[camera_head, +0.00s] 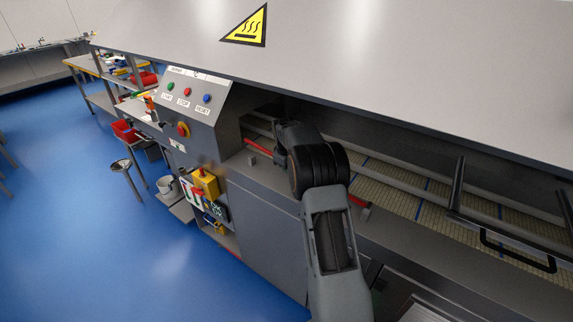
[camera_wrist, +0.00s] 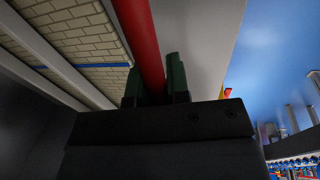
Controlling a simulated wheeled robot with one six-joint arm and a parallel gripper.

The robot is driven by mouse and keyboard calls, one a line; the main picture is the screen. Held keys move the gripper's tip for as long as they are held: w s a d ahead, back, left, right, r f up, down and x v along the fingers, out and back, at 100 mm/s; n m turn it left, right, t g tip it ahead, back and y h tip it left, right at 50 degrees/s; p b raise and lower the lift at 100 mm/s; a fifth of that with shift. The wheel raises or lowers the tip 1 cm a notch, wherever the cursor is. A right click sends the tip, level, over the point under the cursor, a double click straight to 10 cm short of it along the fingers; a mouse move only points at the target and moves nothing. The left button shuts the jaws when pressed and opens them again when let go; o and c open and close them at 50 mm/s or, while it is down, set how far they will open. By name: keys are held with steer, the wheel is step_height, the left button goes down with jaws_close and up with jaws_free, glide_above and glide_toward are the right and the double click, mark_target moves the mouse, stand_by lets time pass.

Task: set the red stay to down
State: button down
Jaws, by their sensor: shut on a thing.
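The red stay (camera_wrist: 142,35) is a round red bar in the wrist view. It runs from the top edge down between the two dark green fingers of my gripper (camera_wrist: 156,82). The gripper is shut on it. In the head view, red bar pieces show left of my arm (camera_head: 260,146) and right of it (camera_head: 357,201), along the front of the machine's opening. My arm hides the stretch between them and my gripper there, so I cannot tell whether they are one bar.
A grey hood (camera_head: 400,70) with a yellow hot-surface sign (camera_head: 247,27) overhangs the opening. A mesh conveyor (camera_head: 400,195) with blue strips lies inside. A button panel (camera_head: 190,105) is at left. A black handle (camera_head: 515,254) is at right. Blue floor at left is largely clear.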

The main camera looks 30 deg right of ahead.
steer(key=c, duration=1.1)
jaws_free()
steer(key=shift+d, duration=0.1)
steer(key=b+v, duration=0.1)
steer(key=v, duration=1.3)
